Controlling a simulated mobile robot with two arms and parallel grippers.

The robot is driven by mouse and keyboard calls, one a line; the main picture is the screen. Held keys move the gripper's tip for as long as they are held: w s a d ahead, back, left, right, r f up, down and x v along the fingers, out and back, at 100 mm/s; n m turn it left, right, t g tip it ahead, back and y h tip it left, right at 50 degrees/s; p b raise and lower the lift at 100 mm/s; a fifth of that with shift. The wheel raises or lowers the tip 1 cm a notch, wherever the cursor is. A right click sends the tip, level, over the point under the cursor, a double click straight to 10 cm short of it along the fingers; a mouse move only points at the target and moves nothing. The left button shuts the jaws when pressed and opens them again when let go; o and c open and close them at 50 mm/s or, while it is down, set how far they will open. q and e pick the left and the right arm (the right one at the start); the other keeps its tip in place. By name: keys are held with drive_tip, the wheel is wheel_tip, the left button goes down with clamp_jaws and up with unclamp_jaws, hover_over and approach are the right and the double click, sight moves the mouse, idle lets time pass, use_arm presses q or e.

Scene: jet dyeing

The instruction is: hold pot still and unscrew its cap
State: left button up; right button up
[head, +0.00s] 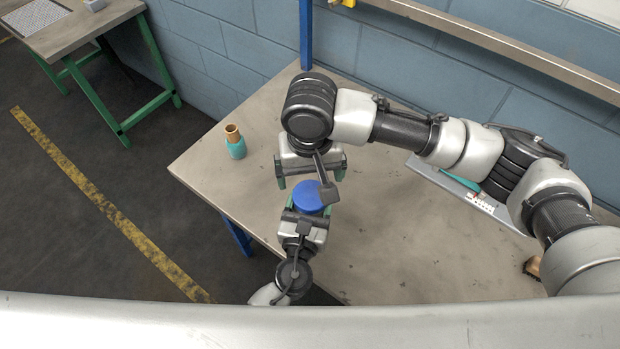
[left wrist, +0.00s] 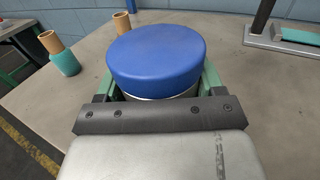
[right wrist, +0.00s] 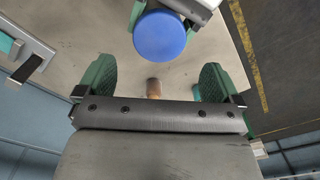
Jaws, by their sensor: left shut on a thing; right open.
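The pot's round blue cap (head: 308,196) shows just in front of my right gripper in the head view. In the left wrist view the blue cap (left wrist: 156,55) sits level on the pot, and a strip of its silvery body (left wrist: 165,96) shows below. My left gripper (head: 305,210) is shut around the pot's body, its green fingers on either side. My right gripper (head: 311,177) is open and empty above the table, pointing down. In the right wrist view the cap (right wrist: 160,36) lies outside the open fingers (right wrist: 155,80), beyond them towards the top.
A teal bottle with a brown top (head: 236,143) stands near the table's left edge. A brown cylinder (left wrist: 122,22) stands behind the pot. A grey tray (head: 433,171) with a teal item lies at the right, partly behind my right arm. The table's front middle (head: 390,260) is clear.

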sight(310, 194)
drive_tip(key=shift+r, duration=0.35)
drive_tip(key=shift+f, duration=3.85)
drive_tip(key=shift+c, duration=0.4)
drive_tip(key=c, duration=0.8)
drive_tip(key=o, duration=1)
drive_tip(key=shift+c, duration=0.2)
drive_tip(key=shift+r, duration=0.1)
drive_tip(key=shift+r, duration=2.2)
use_arm(q)
drive_tip(key=o, duration=1.8)
